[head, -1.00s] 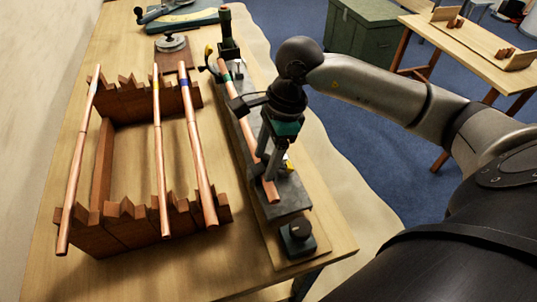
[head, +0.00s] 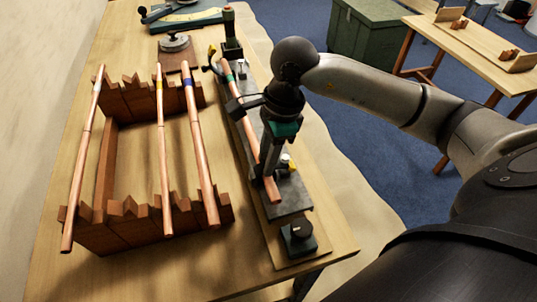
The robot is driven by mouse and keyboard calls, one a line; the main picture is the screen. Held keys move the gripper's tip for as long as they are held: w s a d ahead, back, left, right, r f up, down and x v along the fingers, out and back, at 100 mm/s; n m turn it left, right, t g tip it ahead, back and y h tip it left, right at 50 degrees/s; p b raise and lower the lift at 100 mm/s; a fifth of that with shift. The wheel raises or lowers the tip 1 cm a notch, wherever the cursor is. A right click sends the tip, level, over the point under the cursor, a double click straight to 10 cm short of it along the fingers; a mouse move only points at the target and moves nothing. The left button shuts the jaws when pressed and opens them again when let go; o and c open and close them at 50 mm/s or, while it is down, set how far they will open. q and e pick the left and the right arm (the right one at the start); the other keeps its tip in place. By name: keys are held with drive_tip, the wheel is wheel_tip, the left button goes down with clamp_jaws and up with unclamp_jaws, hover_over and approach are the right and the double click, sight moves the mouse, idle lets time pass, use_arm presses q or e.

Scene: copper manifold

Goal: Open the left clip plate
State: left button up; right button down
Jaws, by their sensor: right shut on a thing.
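A long dark clamping fixture (head: 298,198) lies on the table with a copper tube (head: 237,98) along it. My right gripper (head: 270,168) reaches down over the near half of the fixture. Its fingers are shut on a small part there, which I take to be a clip plate; the fingers hide most of it. Another clip with a yellow-tipped, dark curved lever (head: 211,58) stands at the far end. My left gripper is not in view.
A wooden rack (head: 125,232) left of the fixture carries three copper tubes (head: 162,150). A round metal piece on a wooden base (head: 175,44) stands behind the rack.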

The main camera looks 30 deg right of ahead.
drive_tip(key=shift+w+a+r+h, duration=0.15)
drive_tip(key=shift+a+r+h, duration=0.15)
drive_tip(key=shift+a, duration=0.45)
drive_tip(key=shift+w+a+r+h+p, duration=0.15)
drive_tip(key=shift+a+h+p, duration=0.15)
drive_tip(key=shift+a+p, duration=0.2)
drive_tip(key=shift+w+a+g+h, duration=0.1)
drive_tip(key=shift+a+g+h, duration=0.2)
drive_tip(key=shift+a+h, duration=0.1)
